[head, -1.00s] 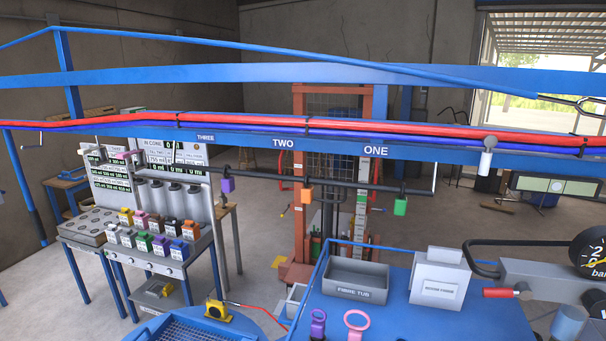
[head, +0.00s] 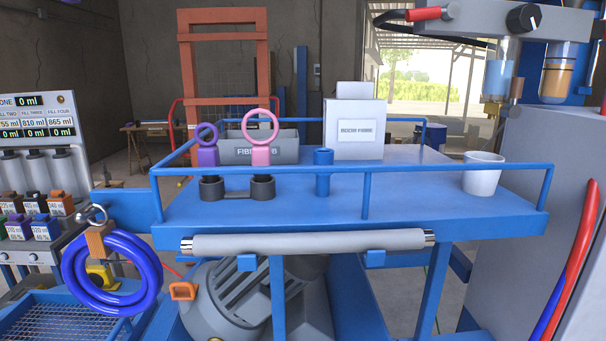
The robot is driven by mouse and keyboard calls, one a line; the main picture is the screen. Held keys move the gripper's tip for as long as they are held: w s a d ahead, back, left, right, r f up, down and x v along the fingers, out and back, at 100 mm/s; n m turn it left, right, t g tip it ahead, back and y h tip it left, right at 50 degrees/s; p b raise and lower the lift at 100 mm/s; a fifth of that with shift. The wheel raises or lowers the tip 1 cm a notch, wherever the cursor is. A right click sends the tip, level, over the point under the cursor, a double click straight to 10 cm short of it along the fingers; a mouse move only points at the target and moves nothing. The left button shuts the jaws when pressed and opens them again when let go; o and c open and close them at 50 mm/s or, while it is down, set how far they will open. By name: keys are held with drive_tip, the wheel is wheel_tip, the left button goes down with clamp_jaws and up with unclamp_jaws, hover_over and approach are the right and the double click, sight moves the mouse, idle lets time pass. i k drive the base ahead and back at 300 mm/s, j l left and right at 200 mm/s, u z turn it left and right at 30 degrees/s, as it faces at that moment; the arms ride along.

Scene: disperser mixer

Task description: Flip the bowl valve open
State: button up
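I cannot pick out a bowl valve for certain in the head view. A red lever handle (head: 425,14) sticks out to the left from a grey housing (head: 470,18) at the top right; I cannot tell whether it is a valve handle. Below that housing hang a clear cylinder with blue liquid (head: 501,76) and one with amber liquid (head: 558,74). An orange loop (head: 183,291) sits low beside a grey motor (head: 235,300); what it belongs to is unclear. My gripper is not in view.
A railed blue table (head: 420,205) carries a fibre tub (head: 290,150), a white box (head: 353,130), a white cup (head: 484,174) and purple and pink ring-topped pieces. A blue hose coil (head: 112,310) hangs at left. A large grey cabinet (head: 545,200) stands at right.

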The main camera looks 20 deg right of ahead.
sight(515, 95)
drive_tip(key=z, duration=1.3)
